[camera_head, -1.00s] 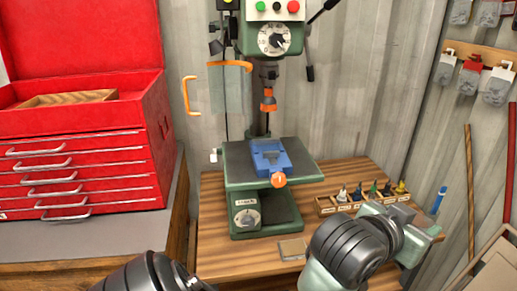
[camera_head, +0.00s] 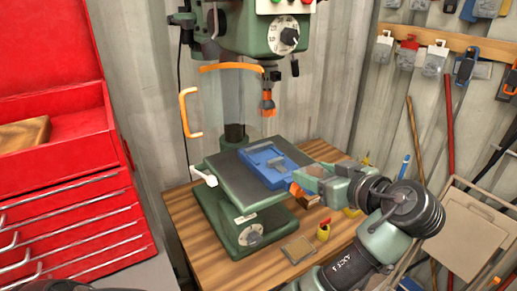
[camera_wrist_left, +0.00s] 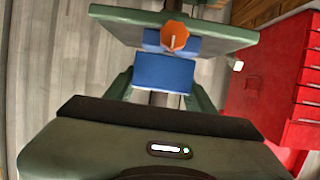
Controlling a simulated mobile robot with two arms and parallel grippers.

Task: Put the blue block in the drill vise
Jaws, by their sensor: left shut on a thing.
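The blue drill vise (camera_head: 258,160) lies on the dark table of the green drill press. Its orange knob (camera_head: 295,189) faces my left gripper (camera_head: 322,180), which is at the right front of the vise. In the left wrist view, the blue block (camera_wrist_left: 163,75) sits between the green fingers of my left gripper (camera_wrist_left: 162,88), shut on it. The vise's orange knob (camera_wrist_left: 174,36) shows just beyond the block. I cannot make out the block in the head view, where the gripper hides it. My right gripper is not in view.
The drill press chuck (camera_head: 267,98) hangs above the vise, with an orange-edged clear guard (camera_head: 232,68) to its left. A red tool chest (camera_head: 75,210) stands left. A small flat tile (camera_head: 298,249) and a small red-and-yellow item (camera_head: 323,231) are on the wooden bench (camera_head: 190,215).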

